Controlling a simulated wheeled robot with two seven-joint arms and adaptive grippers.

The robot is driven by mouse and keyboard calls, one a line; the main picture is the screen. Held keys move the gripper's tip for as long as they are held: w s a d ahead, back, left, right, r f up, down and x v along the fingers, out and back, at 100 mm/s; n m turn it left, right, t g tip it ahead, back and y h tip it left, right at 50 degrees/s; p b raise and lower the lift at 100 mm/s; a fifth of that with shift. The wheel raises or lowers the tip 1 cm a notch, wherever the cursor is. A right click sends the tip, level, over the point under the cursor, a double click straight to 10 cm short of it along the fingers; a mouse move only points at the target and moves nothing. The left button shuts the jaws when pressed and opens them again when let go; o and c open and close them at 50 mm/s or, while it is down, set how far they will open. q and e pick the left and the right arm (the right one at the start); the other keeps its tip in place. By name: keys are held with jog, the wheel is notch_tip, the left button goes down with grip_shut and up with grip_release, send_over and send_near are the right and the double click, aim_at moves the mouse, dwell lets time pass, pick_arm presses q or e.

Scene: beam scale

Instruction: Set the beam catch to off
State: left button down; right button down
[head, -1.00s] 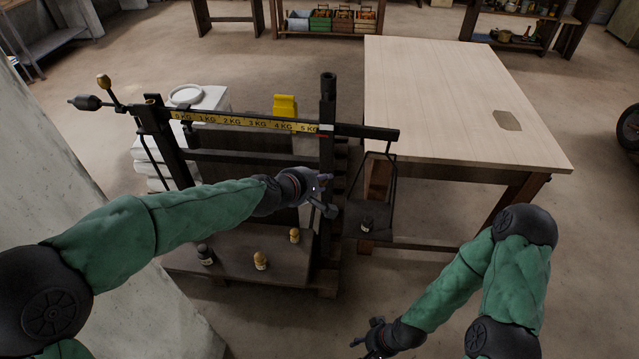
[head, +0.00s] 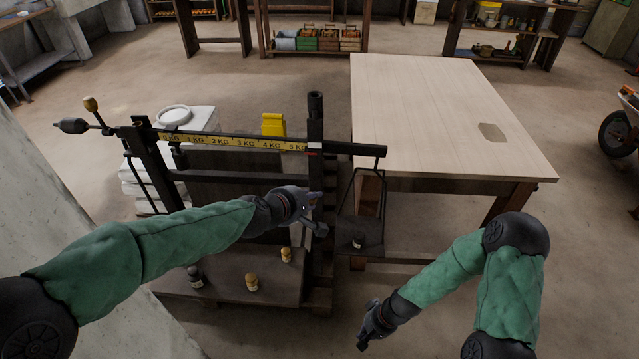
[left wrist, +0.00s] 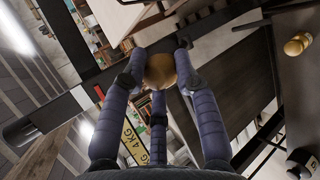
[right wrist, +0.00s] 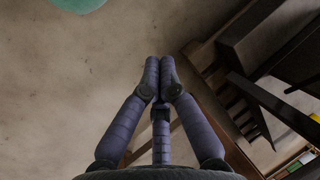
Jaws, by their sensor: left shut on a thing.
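The beam scale has a yellow-marked beam (head: 232,143) running across two dark posts. My left gripper (head: 316,212) is beside the right post (head: 315,130), below the beam. In the left wrist view its fingers are closed around a round tan knob (left wrist: 160,71). The hand hides the knob in the head view, so I cannot tell which way the catch is set. A rod with a brass-coloured ball (head: 90,104) stands at the beam's left end. My right gripper (head: 366,332) is low and apart from the scale; its fingers meet in the right wrist view (right wrist: 160,65), empty.
Small weights, one brass-coloured (head: 252,281) and one dark (head: 195,276), stand on the scale's platform (head: 225,290). A wooden table (head: 440,110) stands behind to the right. The floor around my right gripper is clear.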

pick_arm(q)
jog(key=shift+a, duration=0.15)
pick_arm(e)
jog(key=w+a+r+n+y, duration=0.2)
jog(key=w+r+y, duration=0.1)
jog(key=w+r, duration=0.65)
jog(key=w+a+r+n+y, duration=0.2)
jog(key=w+r, duration=0.7)
jog(key=w, duration=0.1)
pick_arm(q)
jog(key=shift+w, duration=0.1)
pick_arm(e)
jog(key=w+r+n+g+y, duration=0.1)
jog(key=w+r+n+y, duration=0.15)
jog(key=r, duration=0.75)
jog(key=w+r+n+y, duration=0.15)
jog(key=r+n, duration=0.25)
jog(key=r, duration=0.5)
jog(key=w+r+n+g+y, duration=0.1)
jog(key=r+n+y, duration=0.15)
jog(key=r, duration=0.75)
jog(key=s+a+f, duration=0.3)
jog(key=a+f, duration=0.2)
jog(key=a, duration=0.5)
jog(key=shift+s+a+f, duration=0.15)
jog(key=shift+s+a, duration=0.05)
jog(key=shift+s, duration=0.05)
